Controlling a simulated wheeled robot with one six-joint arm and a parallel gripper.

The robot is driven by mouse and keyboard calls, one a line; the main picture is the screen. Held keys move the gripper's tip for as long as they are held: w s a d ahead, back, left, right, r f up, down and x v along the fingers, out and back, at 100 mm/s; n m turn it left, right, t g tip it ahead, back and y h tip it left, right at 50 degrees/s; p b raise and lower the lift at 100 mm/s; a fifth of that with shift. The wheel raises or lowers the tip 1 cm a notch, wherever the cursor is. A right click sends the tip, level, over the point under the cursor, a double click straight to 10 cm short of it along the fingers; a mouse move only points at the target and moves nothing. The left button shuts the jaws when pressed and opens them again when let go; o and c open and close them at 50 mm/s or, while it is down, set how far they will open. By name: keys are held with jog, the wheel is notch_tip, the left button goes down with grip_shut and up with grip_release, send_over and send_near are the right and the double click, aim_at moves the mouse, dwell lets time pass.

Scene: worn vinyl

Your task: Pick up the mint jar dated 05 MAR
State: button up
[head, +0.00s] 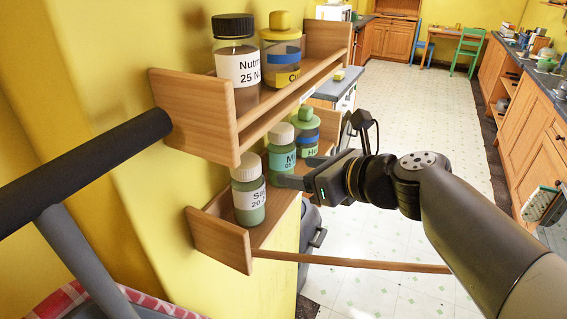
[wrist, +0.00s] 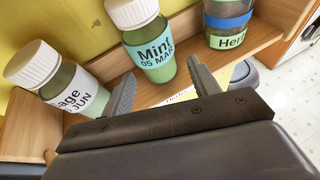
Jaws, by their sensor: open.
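The mint jar (wrist: 150,58) has a white lid, green contents and a pale teal label reading "Mint 05 MAR". It stands on the lower wooden shelf between two other jars, and shows in the head view (head: 282,158) just beyond my gripper. My gripper (wrist: 160,82) is open and empty. In the wrist view its fingers point at the lower part of the mint jar, one towards each side. In the head view my gripper (head: 296,172) reaches in from the right at the shelf. Whether a finger touches the jar cannot be told.
A sage jar (head: 249,197) with a white lid stands to the left of the mint jar, close to one finger. A herb jar (wrist: 228,22) with a blue band stands to its right. The upper shelf (head: 236,130), holding two jars, hangs above. A front rail (head: 350,262) runs along the lower shelf.

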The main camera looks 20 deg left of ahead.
aim_at(291, 169)
jog(key=shift+p+x, duration=0.3)
jog(key=shift+x, duration=2.65)
jog(key=shift+s+a+r, duration=0.15)
jog(key=shift+s, duration=0.05)
jog(key=shift+c, duration=0.2)
jog(key=c, duration=0.8)
